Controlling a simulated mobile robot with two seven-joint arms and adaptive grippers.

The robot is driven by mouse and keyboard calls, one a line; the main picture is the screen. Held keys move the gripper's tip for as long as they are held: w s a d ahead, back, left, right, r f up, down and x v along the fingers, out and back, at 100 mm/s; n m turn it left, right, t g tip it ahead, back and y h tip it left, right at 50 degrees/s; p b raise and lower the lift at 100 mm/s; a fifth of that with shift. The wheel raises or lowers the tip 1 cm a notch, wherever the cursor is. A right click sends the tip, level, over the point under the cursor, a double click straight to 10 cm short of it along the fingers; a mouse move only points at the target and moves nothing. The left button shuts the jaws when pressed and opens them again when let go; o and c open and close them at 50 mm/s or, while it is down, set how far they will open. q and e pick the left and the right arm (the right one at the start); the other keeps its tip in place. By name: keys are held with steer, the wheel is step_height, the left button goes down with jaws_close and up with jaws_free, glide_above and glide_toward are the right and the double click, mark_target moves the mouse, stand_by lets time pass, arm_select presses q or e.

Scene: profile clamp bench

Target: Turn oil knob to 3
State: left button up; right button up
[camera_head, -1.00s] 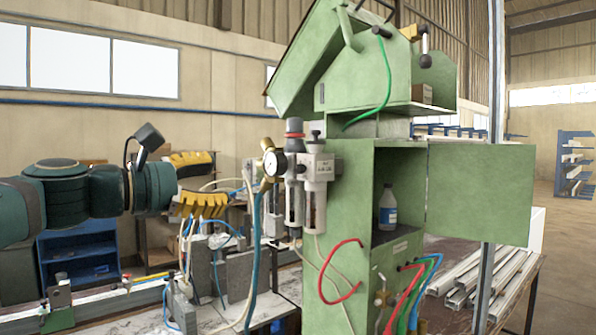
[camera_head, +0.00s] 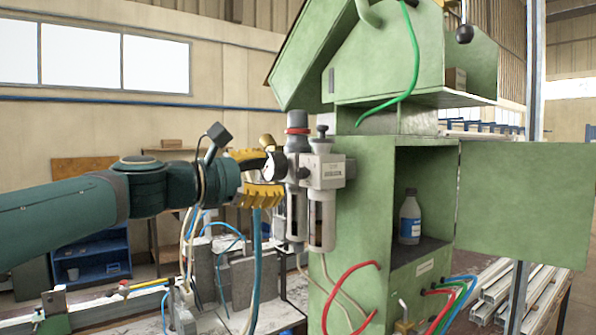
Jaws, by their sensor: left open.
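The grey air unit on the side of the green cabinet has two clear bowls (camera_head: 321,222). A small dark knob (camera_head: 322,131) stands on top of its right-hand part; I take this as the oil knob, but no numbers are readable. The left-hand part carries a larger grey knob (camera_head: 298,120) with a red ring. A round gauge (camera_head: 276,168) faces left, partly covered by a finger. My left gripper (camera_head: 268,178) has yellow fingers, open, one above the other, at the unit's left side beside the gauge. Contact cannot be told. My right gripper is not in view.
Red hoses (camera_head: 340,280) hang in front. Grey blocks and thin hoses crowd the bench below my left arm. Metal profiles (camera_head: 500,290) lie at right.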

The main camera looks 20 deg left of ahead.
mark_target(299, 173)
arm_select(q)
steer(key=p+x, duration=0.1)
steer(key=x, duration=0.6)
steer(key=shift+s, duration=0.1)
steer(key=shift+c, duration=0.3)
jaws_close()
